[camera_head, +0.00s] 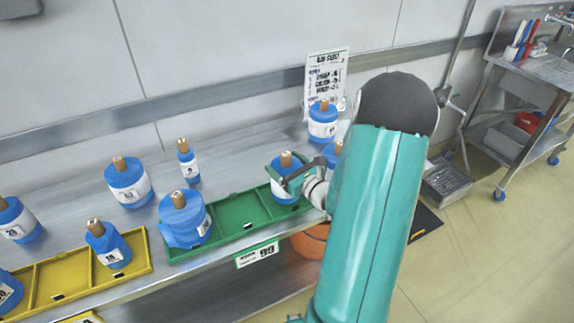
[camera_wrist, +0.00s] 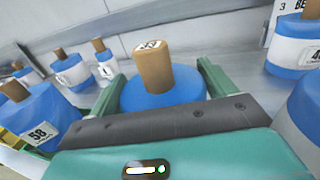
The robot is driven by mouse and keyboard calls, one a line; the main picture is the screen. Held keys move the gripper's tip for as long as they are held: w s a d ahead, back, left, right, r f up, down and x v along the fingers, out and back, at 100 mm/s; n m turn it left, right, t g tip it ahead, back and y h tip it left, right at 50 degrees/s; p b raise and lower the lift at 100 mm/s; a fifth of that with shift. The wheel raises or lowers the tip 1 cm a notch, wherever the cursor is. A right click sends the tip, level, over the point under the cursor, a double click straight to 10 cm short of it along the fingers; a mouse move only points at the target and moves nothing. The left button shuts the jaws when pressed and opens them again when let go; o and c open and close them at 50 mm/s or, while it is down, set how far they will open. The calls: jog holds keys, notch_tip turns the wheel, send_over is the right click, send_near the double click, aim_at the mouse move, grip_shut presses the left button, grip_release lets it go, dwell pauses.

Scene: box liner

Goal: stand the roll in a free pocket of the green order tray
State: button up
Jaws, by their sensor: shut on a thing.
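The roll (camera_head: 283,189) is blue with a white label and a brown core on top. It stands upright at the right end of the green order tray (camera_head: 238,214). I cannot tell whether its base touches the tray floor. My gripper (camera_head: 288,172) is shut around it from the right. In the wrist view the roll (camera_wrist: 160,94) sits between the two green fingers of my gripper (camera_wrist: 158,86). The tray's left pocket holds another blue roll (camera_head: 185,220); its middle pocket is empty.
A yellow tray (camera_head: 80,278) with a blue roll (camera_head: 108,244) lies to the left. Several rolls stand behind, including a wide one (camera_head: 128,184) and a thin one (camera_head: 188,162). Another roll (camera_head: 322,122) stands by the sign (camera_head: 326,75); one stands close right of my gripper.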

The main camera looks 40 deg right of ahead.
jog(key=shift+f, duration=0.45)
jog(key=shift+s+a, duration=0.2)
jog(key=shift+a, duration=0.05)
jog(key=shift+w+d+f, duration=0.15)
jog(key=shift+w+d, duration=0.05)
jog(key=shift+s+a, duration=0.15)
jog(key=shift+s, duration=0.05)
jog(key=o, duration=1.9)
jog(key=shift+w+f, duration=0.1)
jog(key=shift+o, duration=0.2)
